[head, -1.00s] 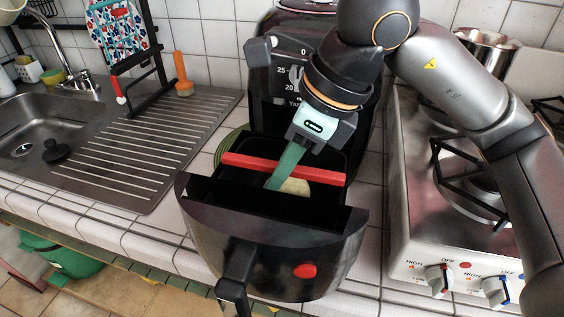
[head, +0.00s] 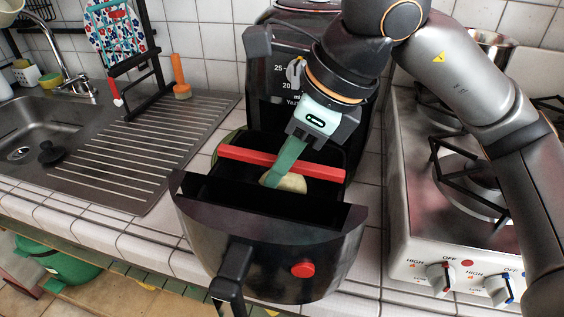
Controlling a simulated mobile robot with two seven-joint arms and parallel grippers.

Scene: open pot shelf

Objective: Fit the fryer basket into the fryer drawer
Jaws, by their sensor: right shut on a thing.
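The black fryer drawer (head: 262,248) is pulled out from the air fryer, its handle toward me and a red button on its front. The dark fryer basket has a red crossbar (head: 245,160) and sits within the drawer opening. Its walls blend with the drawer, so I cannot tell how deep it sits. The crossbar tilts slightly down to the right. My right gripper (head: 278,172) reaches down from above with green fingers, shut on the basket at the crossbar. A pale yellowish piece (head: 292,183) shows beside the fingertips. My left gripper is not in view.
The air fryer body (head: 275,112) stands behind the drawer. A stove (head: 440,235) with burner grates is close at right. A metal drainboard (head: 125,155) and sink lie at left. A green plate edge (head: 226,143) shows behind the drawer's left side. Tiled counter is free around it.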

